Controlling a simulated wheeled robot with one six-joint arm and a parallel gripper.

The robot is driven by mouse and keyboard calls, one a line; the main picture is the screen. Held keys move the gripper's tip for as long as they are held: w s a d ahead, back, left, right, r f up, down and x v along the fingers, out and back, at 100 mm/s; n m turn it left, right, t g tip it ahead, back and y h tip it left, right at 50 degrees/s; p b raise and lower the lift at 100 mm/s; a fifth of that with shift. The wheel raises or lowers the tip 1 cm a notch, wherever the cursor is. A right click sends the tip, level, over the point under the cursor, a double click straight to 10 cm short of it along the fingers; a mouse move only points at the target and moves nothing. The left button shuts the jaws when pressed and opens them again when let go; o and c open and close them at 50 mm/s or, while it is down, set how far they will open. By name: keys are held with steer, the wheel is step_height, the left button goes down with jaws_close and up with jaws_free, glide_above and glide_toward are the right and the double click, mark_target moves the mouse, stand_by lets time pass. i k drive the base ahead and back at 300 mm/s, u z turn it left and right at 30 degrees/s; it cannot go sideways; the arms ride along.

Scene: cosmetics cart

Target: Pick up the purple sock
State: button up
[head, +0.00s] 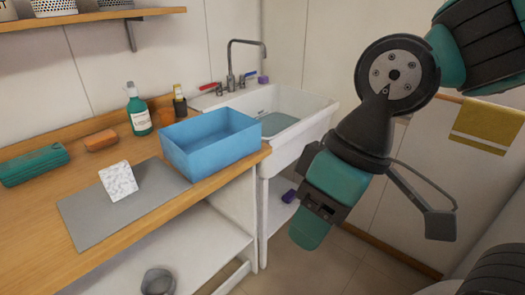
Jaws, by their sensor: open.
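Two small purple things show in the head view, and I cannot tell for sure which is the sock. One purple item (289,196) lies low under the sink, just left of my gripper, and its shape is hard to make out. The other purple item (263,79) sits on the back right rim of the sink, near the tap, and looks small and blocky. My gripper (309,228) hangs open at the right of centre, in front of the sink, pointing down. It appears empty, and its fingers are seen partly from the side.
A blue bin (210,143) stands on the wooden counter (45,222), beside the white sink (312,118). A grey mat (90,213) holds a white speckled block (118,181). A green bottle (138,112) stands behind. A yellow towel (488,125) hangs at right. Floor shows below my gripper.

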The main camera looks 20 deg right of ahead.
mark_target(118, 179)
steer(key=u, duration=0.2)
steer(key=k, duration=0.45)
steer(key=u, duration=1.3)
steer(key=i, duration=0.75)
steer(key=z, duration=0.5)
steer(key=i, duration=0.7)
steer(key=z, duration=0.55)
